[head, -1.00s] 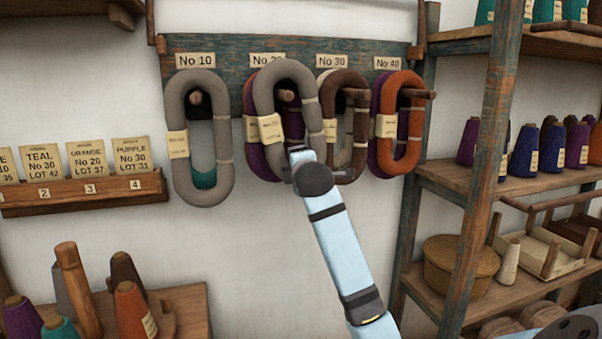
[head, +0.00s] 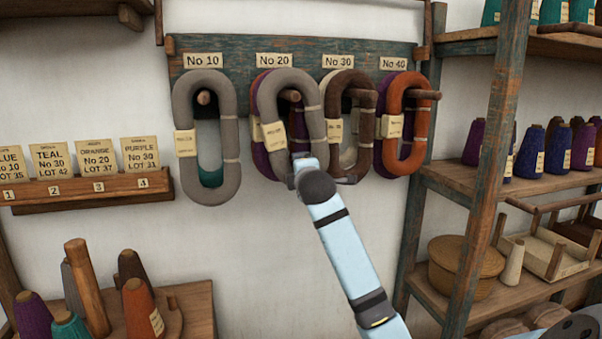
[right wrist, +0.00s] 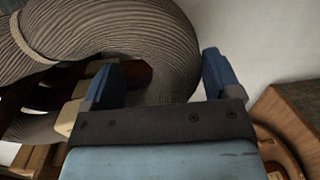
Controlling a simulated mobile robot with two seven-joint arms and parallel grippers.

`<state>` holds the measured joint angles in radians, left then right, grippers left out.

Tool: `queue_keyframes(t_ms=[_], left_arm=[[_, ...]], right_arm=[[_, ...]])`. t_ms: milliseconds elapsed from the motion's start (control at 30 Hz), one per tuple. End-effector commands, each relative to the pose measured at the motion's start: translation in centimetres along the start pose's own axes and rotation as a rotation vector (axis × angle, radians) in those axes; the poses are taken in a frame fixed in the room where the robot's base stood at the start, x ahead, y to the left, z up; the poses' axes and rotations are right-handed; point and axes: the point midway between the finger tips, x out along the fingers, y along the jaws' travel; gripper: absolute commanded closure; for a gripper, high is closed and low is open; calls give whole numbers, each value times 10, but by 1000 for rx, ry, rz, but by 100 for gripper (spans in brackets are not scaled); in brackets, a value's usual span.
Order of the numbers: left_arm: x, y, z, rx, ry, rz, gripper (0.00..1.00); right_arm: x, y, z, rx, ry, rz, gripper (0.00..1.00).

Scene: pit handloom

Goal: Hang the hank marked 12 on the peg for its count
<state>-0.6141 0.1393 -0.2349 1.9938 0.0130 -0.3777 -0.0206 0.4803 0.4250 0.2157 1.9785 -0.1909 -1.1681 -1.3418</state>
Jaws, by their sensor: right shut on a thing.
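A grey hank (head: 312,125) with a cream tag (head: 273,134) hangs at the No 20 peg (head: 291,96), in front of an orange and a purple hank. The tag's writing is too small to read. The peg's end shows inside the hank's loop; I cannot tell whether the loop is around it. My right gripper (head: 303,170) is at the hank's lower end, shut on it. In the right wrist view the thick grey strands lie between the blue fingers (right wrist: 165,80). My left gripper is not in view.
The No 10 peg (head: 204,97) holds another grey hank (head: 231,130) and a teal one. Brown (head: 345,92) and orange (head: 420,125) hanks hang at No 30 and No 40, close on the right. A shelf post (head: 485,170) stands further right. A card rack (head: 90,190) is left.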

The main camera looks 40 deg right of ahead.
Motion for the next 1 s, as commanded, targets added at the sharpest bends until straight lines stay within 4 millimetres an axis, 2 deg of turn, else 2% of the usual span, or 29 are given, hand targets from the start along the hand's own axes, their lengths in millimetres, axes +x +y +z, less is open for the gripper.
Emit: queue_keyframes(t_ms=[33,167,200,267,500,633,767,1000], left_arm=[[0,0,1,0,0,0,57],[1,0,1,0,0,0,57],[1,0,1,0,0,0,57],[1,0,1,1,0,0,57],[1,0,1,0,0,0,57],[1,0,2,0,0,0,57],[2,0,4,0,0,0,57],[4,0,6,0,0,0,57]], right_arm=[[2,-7,0,2,-2,-16,48],[2,-8,0,2,-2,-18,48],[2,-8,0,2,-2,-18,14],[2,-8,0,1,-2,-17,0],[1,-7,0,0,-1,-15,0],[-11,-6,0,-1,-1,-12,0],[-36,-5,0,-2,-1,-7,0],[-92,-5,0,-1,0,-10,0]])
